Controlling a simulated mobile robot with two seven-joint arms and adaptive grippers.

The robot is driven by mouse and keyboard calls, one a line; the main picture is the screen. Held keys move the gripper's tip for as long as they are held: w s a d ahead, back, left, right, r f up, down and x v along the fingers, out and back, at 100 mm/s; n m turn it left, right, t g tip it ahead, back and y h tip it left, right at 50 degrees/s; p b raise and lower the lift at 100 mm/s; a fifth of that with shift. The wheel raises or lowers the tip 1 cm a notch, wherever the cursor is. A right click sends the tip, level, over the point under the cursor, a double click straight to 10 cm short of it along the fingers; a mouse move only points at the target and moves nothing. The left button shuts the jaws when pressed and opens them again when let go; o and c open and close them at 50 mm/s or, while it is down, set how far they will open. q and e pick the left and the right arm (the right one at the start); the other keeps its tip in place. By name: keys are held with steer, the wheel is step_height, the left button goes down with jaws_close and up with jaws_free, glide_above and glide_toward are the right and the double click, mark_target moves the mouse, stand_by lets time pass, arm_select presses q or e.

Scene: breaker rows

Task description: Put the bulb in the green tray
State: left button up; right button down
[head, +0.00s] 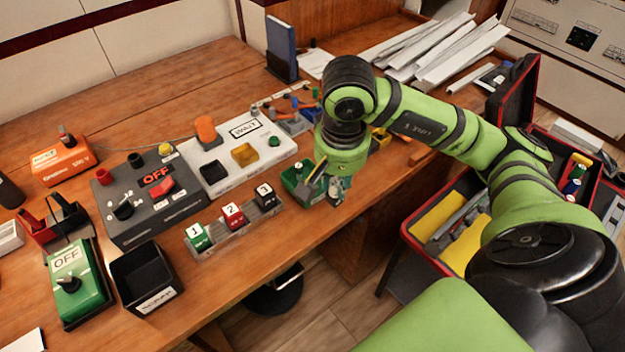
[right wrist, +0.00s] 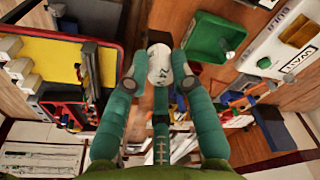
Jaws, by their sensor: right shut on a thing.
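My right gripper (head: 335,187) is at the table's front edge in the head view, just right of the green tray (head: 290,180). In the right wrist view the right gripper (right wrist: 161,75) is shut on the bulb (right wrist: 160,62), a whitish rounded thing with dark marks, held between its fingertips. The green tray (right wrist: 205,52) shows there beyond and to the right of the bulb, apart from it. In the head view the gripper mostly hides the bulb and the arm covers part of the tray's right side. My left gripper is not in view.
Numbered breakers (head: 233,217) stand left of the green tray. A white panel (head: 225,170) lies behind it. A black bin (head: 143,285) and a green OFF switch box (head: 75,285) are further left. A red toolbox (head: 415,240) is open at right, below my arm.

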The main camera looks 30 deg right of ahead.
steer(key=shift+w+d+r+m, duration=0.1)
steer(key=shift+d+r+m, duration=0.1)
steer(key=shift+d+m, duration=0.15)
steer(key=w+f+p, duration=0.1)
steer(key=w+f, duration=0.2)
steer(key=w+d+f+p, duration=0.1)
steer(key=w+f, duration=0.2)
steer(key=w, duration=0.1)
steer(key=w+f+p, duration=0.1)
steer(key=w+f, duration=0.3)
steer(key=shift+d+f, duration=0.1)
steer(key=shift+d, duration=0.15)
steer(key=shift+w+f, duration=0.1)
steer(key=shift+f, duration=0.1)
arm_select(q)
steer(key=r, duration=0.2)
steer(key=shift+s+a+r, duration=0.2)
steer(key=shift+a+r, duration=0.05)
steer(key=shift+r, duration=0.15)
